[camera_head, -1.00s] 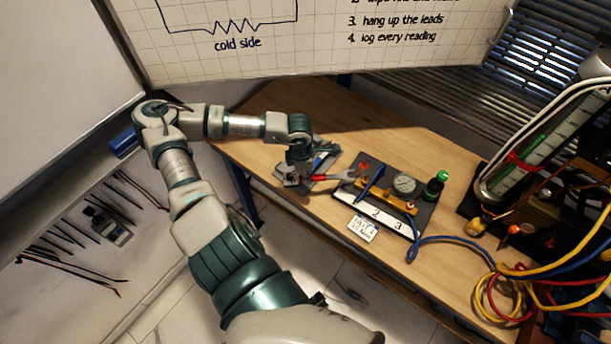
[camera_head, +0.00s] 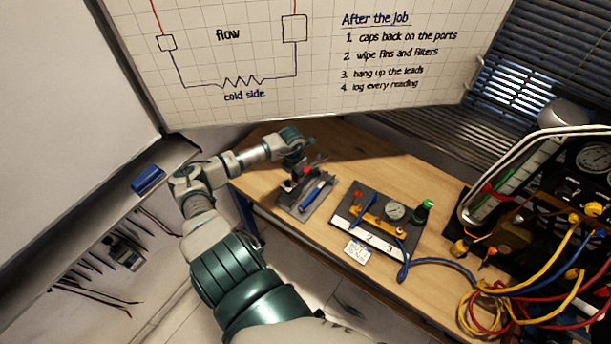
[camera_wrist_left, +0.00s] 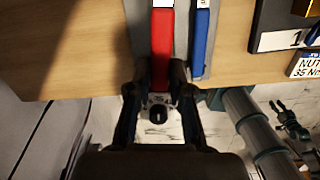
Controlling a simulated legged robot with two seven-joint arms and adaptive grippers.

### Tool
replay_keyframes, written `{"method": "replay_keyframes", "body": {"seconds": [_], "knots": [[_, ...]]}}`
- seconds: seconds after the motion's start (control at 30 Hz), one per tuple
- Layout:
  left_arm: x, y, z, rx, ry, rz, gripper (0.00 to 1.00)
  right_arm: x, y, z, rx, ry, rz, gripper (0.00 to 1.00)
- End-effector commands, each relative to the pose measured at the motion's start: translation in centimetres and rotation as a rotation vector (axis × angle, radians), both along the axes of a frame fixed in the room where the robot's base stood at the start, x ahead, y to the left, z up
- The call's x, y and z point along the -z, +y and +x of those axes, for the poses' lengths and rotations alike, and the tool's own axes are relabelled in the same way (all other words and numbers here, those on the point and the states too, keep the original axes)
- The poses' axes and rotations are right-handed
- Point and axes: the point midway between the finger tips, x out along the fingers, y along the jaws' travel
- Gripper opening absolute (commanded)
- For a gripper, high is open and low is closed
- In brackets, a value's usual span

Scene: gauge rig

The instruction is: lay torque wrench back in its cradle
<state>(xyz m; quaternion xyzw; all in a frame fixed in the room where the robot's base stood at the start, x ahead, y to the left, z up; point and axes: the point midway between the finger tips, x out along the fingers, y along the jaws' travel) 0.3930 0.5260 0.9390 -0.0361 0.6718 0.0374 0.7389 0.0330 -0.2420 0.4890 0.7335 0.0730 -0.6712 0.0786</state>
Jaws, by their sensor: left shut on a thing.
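The torque wrench (camera_wrist_left: 161,45) has a red handle, and my left gripper (camera_wrist_left: 158,88) is shut on it in the left wrist view. Its round dark end shows between the fingers. In the head view my left gripper (camera_head: 303,172) is over the grey cradle (camera_head: 292,208), and a bit of the red handle shows beside it. A blue-handled tool (camera_head: 314,194) lies in the cradle, and in the left wrist view it is just right of the red handle (camera_wrist_left: 201,40). I cannot tell whether the wrench touches the cradle. My right gripper is not in view.
Right of the cradle, a dark board (camera_head: 350,212) carries a gauge (camera_head: 395,212), a yellow bar and a green-capped part (camera_head: 423,212). A label card (camera_head: 357,249) lies before it. Coloured leads (camera_head: 490,300) and a rig fill the right. The wooden table (camera_head: 350,150) is clear behind.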

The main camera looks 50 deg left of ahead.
Motion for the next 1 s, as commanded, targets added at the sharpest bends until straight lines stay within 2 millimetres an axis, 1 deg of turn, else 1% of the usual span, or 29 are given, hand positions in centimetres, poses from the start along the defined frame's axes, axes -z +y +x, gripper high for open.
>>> {"method": "replay_keyframes", "body": {"seconds": [0.03, 0.1, 0.27, 0.6, 0.77, 1.0], "knots": [[0.0, 0.5, -0.5, -0.043, 0.002, -0.003, 0.00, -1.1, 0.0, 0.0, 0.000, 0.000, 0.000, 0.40], [0.5, 1.0, -0.9, -0.084, 0.000, -0.001, 0.00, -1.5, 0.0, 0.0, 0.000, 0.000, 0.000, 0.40], [1.1, 1.4, -1.2, -0.118, -0.003, 0.001, 0.00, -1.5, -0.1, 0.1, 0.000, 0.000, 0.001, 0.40], [1.1, 1.5, -1.3, -0.114, -0.001, 0.002, 0.00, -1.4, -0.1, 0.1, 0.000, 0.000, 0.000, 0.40], [2.0, 1.4, -1.2, -0.114, -0.003, 0.001, 0.00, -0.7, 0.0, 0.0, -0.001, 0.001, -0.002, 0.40], [4.2, 1.4, -1.2, -0.114, -0.002, 0.000, 0.00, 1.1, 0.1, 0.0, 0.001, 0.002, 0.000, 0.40]]}}
